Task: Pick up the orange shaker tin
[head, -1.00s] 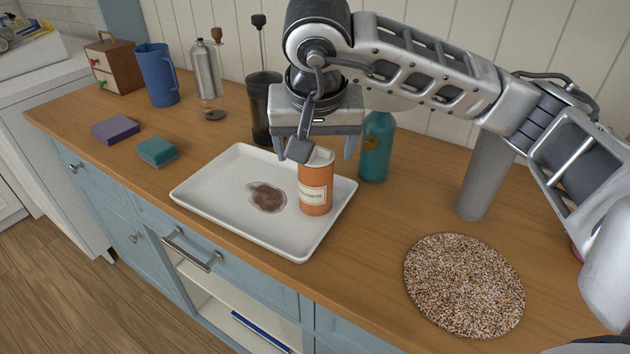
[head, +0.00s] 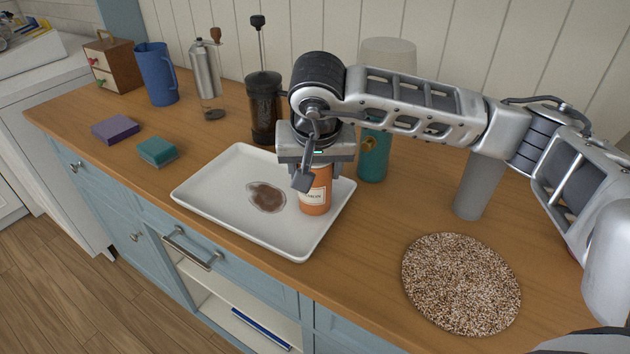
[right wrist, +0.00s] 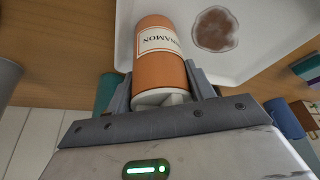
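The orange shaker tin (head: 315,195), with a cream label and a pale lid, stands upright on the right part of a white tray (head: 240,225). My right gripper (head: 313,174) is above it, pointing down, with its fingers on either side of the tin's upper part. In the right wrist view the tin (right wrist: 160,65) shows its "CINNAMON" label and lies between the two fingers (right wrist: 160,78). The fingers look open, with narrow gaps to the tin. The gripper hides the lid in the head view. My left gripper is not in view.
A brown stain (head: 267,197) marks the tray left of the tin. A teal bottle (head: 373,150) stands close behind right, a French press (head: 263,108) behind left. A grey cylinder (head: 478,185) and a speckled round mat (head: 460,285) are right. The counter's front left holds sponges (head: 157,151).

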